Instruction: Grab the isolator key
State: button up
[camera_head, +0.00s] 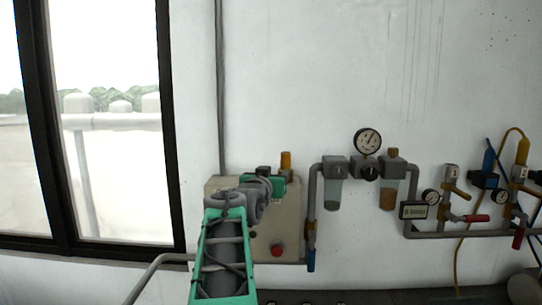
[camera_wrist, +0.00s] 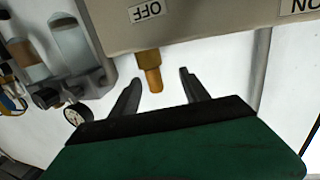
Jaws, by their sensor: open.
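The isolator key appears as an orange-brass stub (camera_head: 286,160) on the top of a beige box (camera_head: 285,220) in the head view. In the wrist view the key (camera_wrist: 149,72) sticks out of the box (camera_wrist: 215,18), near an OFF label. My gripper (camera_wrist: 160,76) is open, with one dark finger on each side of the key, and neither finger visibly touches it. Whether the fingertips reach along the key's depth is hard to tell. In the head view my arm and green gripper body cover part of the box, and the fingers are hard to make out.
The box carries a red button (camera_head: 277,250). A pipe with a filter-regulator and gauge (camera_head: 367,141) stands right of it. Valves with red handles (camera_head: 476,218) and a yellow hose are farther right. A window (camera_head: 105,120) is at left; the wall above is clear.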

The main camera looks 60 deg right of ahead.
aim_at(285, 161)
jog(key=d+p, duration=0.1)
jog(key=d, duration=0.1)
jog(key=d+r+p, duration=0.1)
jog(key=d, duration=0.1)
jog(key=d+r+p, duration=0.1)
jog(key=d+p, duration=0.1)
jog(key=shift+s+d+r, duration=0.15)
jog(key=shift+s+d, duration=0.05)
jog(key=shift+w+d+f, duration=0.15)
jog(key=shift+d+f, duration=0.05)
jog(key=shift+d, duration=0.4)
jog(key=shift+w+d+f, duration=0.15)
jog(key=shift+d, duration=0.4)
jog(key=shift+a, duration=0.1)
jog(key=shift+c, duration=0.4)
grip_shut()
